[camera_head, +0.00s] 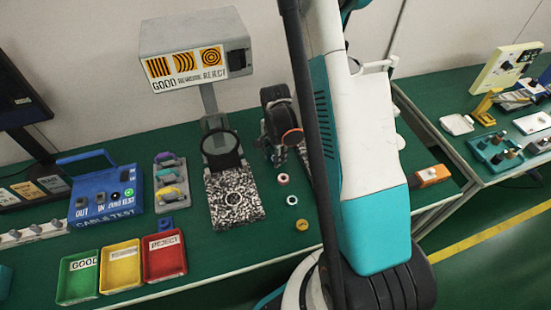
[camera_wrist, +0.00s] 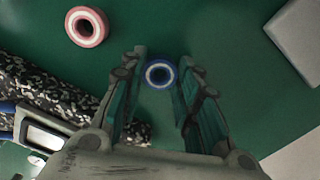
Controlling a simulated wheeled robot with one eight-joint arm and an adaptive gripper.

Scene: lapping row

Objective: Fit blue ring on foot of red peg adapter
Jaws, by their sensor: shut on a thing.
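The blue ring (camera_wrist: 148,75) has a pale inner band and a dark centre. It sits between my gripper's fingertips (camera_wrist: 160,68) in the wrist view, and my gripper is shut on it. A round red piece (camera_wrist: 86,27) with a white inner band lies on the green surface at upper left, apart from the fingers. A similar pink-red piece (camera_head: 283,179) stands on the bench in the head view. I cannot tell whether this is the red peg adapter, as no peg shows clearly.
Near the pink-red piece are a small white ring (camera_head: 291,200) and a yellow round piece (camera_head: 302,226). Green, yellow and red trays (camera_head: 165,262) line the front edge.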

